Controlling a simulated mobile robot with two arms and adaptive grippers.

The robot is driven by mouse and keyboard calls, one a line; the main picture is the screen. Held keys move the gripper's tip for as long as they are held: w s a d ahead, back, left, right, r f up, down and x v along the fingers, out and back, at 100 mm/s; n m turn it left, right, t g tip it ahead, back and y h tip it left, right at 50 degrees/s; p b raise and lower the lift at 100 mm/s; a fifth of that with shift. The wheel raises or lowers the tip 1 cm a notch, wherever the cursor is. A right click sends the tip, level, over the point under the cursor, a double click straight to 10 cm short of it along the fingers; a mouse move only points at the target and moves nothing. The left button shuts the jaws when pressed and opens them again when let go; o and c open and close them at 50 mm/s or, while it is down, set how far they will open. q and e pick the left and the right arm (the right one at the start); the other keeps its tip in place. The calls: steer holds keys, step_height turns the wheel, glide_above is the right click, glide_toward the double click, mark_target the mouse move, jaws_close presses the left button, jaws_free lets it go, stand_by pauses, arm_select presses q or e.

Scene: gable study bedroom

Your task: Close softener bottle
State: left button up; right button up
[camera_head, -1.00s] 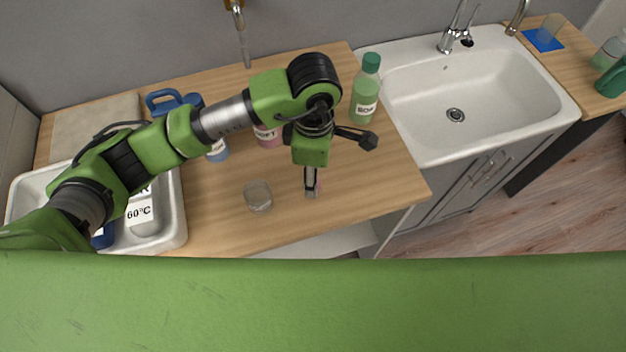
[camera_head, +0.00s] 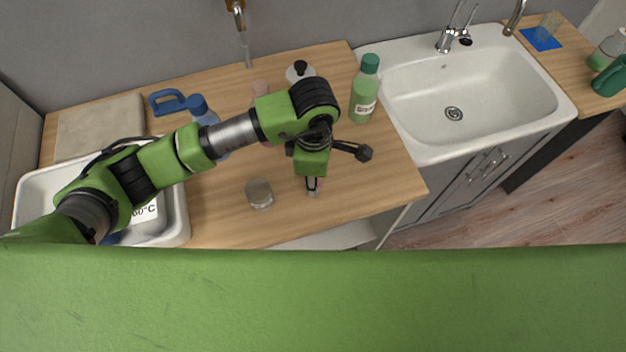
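The pink softener bottle (camera_head: 260,88) stands on the wooden counter, mostly hidden behind my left arm; only its pink upper part shows clearly, and whether a cap is on it cannot be seen. My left gripper (camera_head: 312,190) points down over the front of the counter, to the right of and nearer than the bottle. Its fingers look narrow and close together from this angle. A small pinkish patch shows at the fingertips; I cannot tell whether it is a held cap. My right gripper is not in view.
A clear glass jar (camera_head: 259,194) stands left of the gripper. A green bottle (camera_head: 364,90) stands by the white sink (camera_head: 520,100). A blue bottle (camera_head: 199,108), a blue-handled item (camera_head: 167,103) and a white round item with a black knob (camera_head: 300,72) stand behind the arm.

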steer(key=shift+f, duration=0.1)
arm_select(q)
steer(key=shift+r+b, duration=0.45)
steer(key=shift+b, duration=0.05)
steer(key=r+b, duration=0.2)
steer(key=shift+s+d+r, duration=0.1)
steer(key=shift+s+r, duration=0.15)
steer(key=shift+r, duration=0.05)
steer(key=s+d+r+b, duration=0.2)
steer(key=s+r+b, duration=0.1)
steer(key=s+r, duration=0.6)
steer(key=s, duration=0.4)
steer(key=shift+s+r+b, duration=0.2)
steer(key=shift+r+b, duration=0.05)
steer(key=shift+b, duration=0.15)
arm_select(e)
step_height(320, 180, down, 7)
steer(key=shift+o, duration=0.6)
